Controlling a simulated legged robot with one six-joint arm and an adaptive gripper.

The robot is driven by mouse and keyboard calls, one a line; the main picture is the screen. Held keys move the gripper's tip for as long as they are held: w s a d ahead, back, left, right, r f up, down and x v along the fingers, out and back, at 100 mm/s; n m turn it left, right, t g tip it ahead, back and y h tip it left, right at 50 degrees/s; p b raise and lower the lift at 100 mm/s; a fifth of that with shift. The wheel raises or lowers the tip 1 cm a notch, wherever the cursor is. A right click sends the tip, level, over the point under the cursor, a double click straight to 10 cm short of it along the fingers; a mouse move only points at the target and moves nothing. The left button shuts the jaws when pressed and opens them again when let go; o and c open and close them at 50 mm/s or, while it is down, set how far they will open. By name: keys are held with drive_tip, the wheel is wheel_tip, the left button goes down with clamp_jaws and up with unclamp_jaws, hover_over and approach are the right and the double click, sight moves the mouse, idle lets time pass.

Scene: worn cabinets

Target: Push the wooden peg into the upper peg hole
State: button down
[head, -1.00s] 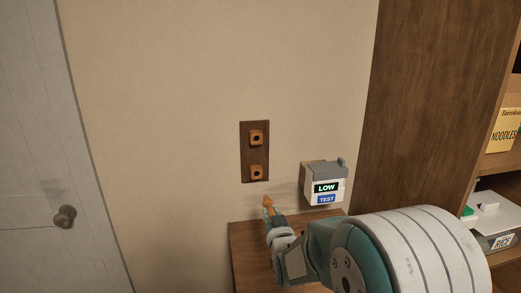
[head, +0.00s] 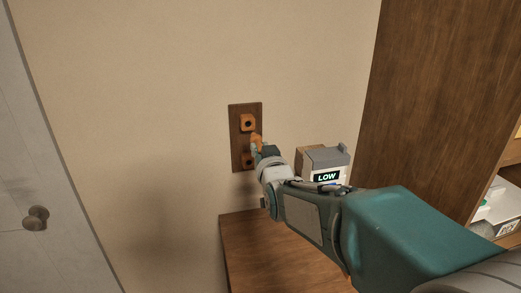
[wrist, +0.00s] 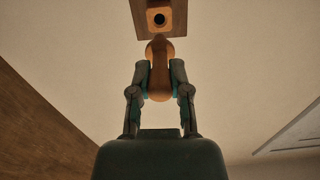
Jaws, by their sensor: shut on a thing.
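A dark wooden board (head: 234,128) is fixed to the wall and carries two orange-brown blocks with round holes. The upper peg hole (head: 248,124) is clear in the head view, and a hole block (wrist: 159,19) shows at the top of the wrist view. The lower hole (head: 247,161) is partly hidden by my gripper. My gripper (head: 258,148) is shut on the wooden peg (wrist: 159,70), gripping its narrower middle. The peg's rounded head points toward the board, just below the hole seen in the wrist view. Whether it touches the board I cannot tell.
A grey and white box with a LOW display (head: 326,177) is on the right, close to my arm. A brown wooden surface (head: 250,240) lies below. A tall wooden panel (head: 425,100) stands right; a door with a knob (head: 36,218) is left.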

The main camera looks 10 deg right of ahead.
sight(255, 139)
drive_tip(key=shift+w, duration=2.7)
drive_tip(key=shift+w, duration=1.95)
drive_tip(key=c, duration=0.5)
unclamp_jaws()
drive_tip(key=shift+s, duration=0.1)
